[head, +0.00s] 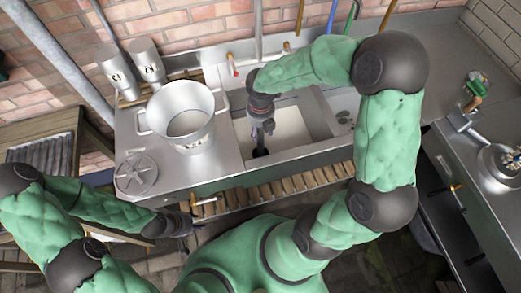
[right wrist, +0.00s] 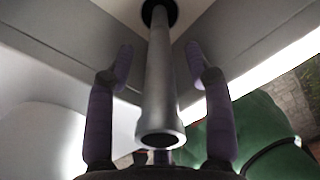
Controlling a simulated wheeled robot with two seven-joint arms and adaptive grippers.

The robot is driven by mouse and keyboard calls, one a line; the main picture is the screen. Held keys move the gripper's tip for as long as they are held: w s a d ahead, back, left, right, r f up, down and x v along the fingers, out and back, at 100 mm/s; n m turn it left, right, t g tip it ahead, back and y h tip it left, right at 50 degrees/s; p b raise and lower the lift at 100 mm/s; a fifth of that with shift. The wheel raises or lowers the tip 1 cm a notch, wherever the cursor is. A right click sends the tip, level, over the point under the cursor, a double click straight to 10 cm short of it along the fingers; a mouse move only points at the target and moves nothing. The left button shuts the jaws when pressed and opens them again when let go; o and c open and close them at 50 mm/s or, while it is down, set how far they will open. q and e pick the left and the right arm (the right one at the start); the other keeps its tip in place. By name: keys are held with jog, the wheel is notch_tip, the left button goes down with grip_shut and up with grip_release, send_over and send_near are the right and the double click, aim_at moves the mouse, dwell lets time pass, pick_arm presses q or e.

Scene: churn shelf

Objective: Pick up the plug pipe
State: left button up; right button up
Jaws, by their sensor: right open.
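The plug pipe (right wrist: 160,85) is a grey metal tube with a flared open end close to the right wrist camera. Its far end meets a dark round drain hole (right wrist: 159,10) in the sink floor. My right gripper (right wrist: 159,62) is open, with one purple finger on each side of the pipe and a visible gap to both. In the head view, my right gripper (head: 262,138) reaches down into the left basin of the sink (head: 293,128), and the pipe is mostly hidden there. My left gripper (head: 186,224) is low at the left, in front of the counter, apart from the pipe.
A large metal pot (head: 183,112) and a round lid (head: 136,174) sit on the counter left of the sink. Two metal canisters (head: 132,67) stand behind them. The basin walls are close around my right gripper. A slatted wooden shelf (head: 270,190) runs below the sink.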

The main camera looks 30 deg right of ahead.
jog(key=shift+f, duration=0.3)
grip_shut()
jog(key=shift+r, duration=0.1)
jog(key=shift+r, duration=0.1)
